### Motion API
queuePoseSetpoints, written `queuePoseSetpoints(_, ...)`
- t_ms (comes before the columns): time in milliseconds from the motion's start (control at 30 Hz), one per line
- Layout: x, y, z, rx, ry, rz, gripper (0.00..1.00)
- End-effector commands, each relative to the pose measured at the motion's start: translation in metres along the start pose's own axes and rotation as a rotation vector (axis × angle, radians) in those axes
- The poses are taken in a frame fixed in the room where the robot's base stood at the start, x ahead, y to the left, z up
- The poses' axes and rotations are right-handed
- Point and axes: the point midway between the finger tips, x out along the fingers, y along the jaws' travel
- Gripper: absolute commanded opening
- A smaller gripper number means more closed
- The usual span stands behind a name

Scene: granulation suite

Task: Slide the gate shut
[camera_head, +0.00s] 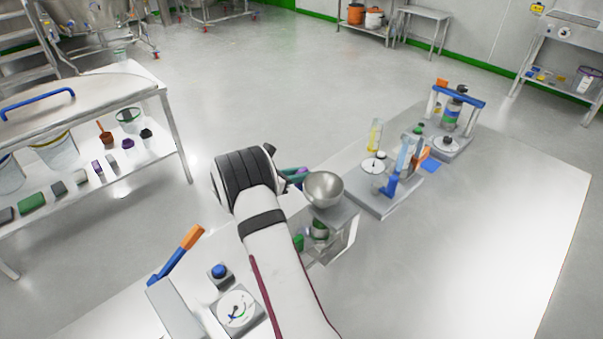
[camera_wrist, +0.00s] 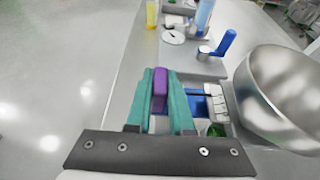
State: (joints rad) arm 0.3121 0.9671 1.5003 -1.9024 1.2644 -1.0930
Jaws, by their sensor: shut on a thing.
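My gripper (camera_wrist: 161,97) has two teal fingers shut on an upright purple block-like handle (camera_wrist: 160,84). In the head view, only part of my gripper (camera_head: 293,174) shows beside the left side of a steel bowl (camera_head: 324,188), with my arm covering much of it. The bowl also shows at the right in the wrist view (camera_wrist: 275,95). It sits on top of a grey stand (camera_head: 345,216). A blue part (camera_wrist: 198,105) lies just right of my fingers, beside a pale slotted piece (camera_wrist: 215,103). Whether the purple handle belongs to the gate cannot be told; the gate's plate is not clearly visible.
Green items (camera_head: 299,242) sit within the stand. A grey station with a blue lever (camera_head: 391,186) stands beyond the bowl. A dial gauge (camera_head: 238,309) and a blue button (camera_head: 220,271) are at the near left. The bench's right side (camera_head: 490,240) is clear.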

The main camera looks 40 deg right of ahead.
Motion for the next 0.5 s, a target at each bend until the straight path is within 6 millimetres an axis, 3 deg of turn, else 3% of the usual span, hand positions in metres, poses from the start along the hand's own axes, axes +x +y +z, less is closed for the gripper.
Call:
queuePoseSetpoints(300,-0.026,0.000,-0.010,0.000,-0.001,0.000,0.00)
queuePoseSetpoints(500,-0.027,0.000,-0.011,0.000,0.000,-0.001,0.00)
